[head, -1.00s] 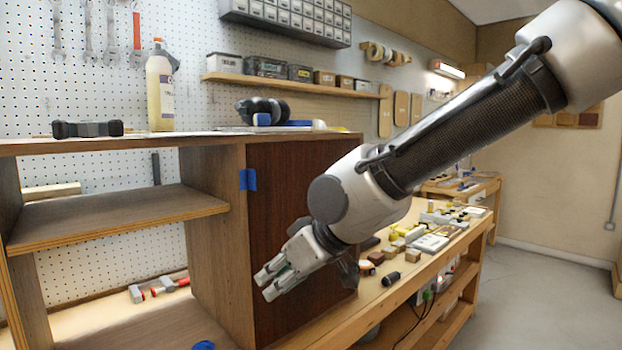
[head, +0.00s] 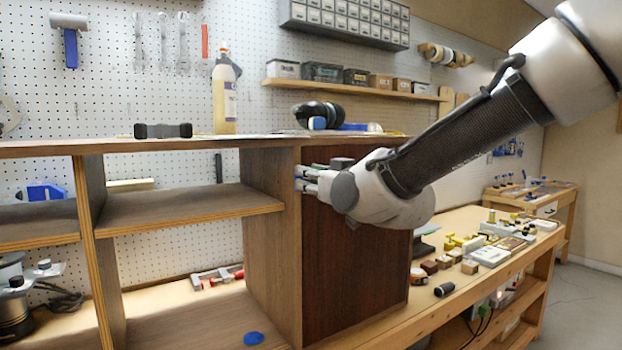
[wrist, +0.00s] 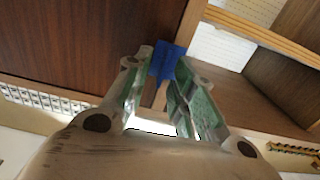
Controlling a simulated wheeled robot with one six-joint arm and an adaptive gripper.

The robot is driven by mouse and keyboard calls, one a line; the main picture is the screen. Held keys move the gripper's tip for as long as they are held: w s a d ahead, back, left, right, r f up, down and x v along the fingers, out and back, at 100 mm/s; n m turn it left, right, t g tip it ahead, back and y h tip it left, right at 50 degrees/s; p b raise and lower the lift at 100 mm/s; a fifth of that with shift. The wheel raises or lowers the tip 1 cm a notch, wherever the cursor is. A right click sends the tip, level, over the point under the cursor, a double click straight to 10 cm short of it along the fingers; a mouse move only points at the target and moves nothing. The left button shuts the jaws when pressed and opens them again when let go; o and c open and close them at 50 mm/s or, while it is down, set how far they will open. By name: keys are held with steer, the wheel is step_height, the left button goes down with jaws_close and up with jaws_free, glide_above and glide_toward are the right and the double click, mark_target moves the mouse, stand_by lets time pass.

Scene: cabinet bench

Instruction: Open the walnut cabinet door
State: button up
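The walnut cabinet door (head: 352,265) is the dark brown panel at the right end of the shelf unit, and it looks closed. My gripper (head: 302,180) is at the door's upper left edge, and its fingers point left. In the wrist view the door (wrist: 85,40) fills the upper left. A piece of blue tape (wrist: 170,60) at the door's edge shows between and beyond my fingertips. The fingers stand apart with a gap between them, and I see nothing clamped. Whether the tips touch the tape or door is unclear. In the head view my gripper hides the tape.
Open shelves (head: 190,205) lie left of the door. The bench (head: 480,262) holds small blocks and tools to the right.

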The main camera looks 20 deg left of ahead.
steer(key=shift+w+a, duration=0.2)
steer(key=shift+a, duration=0.05)
jaws_close()
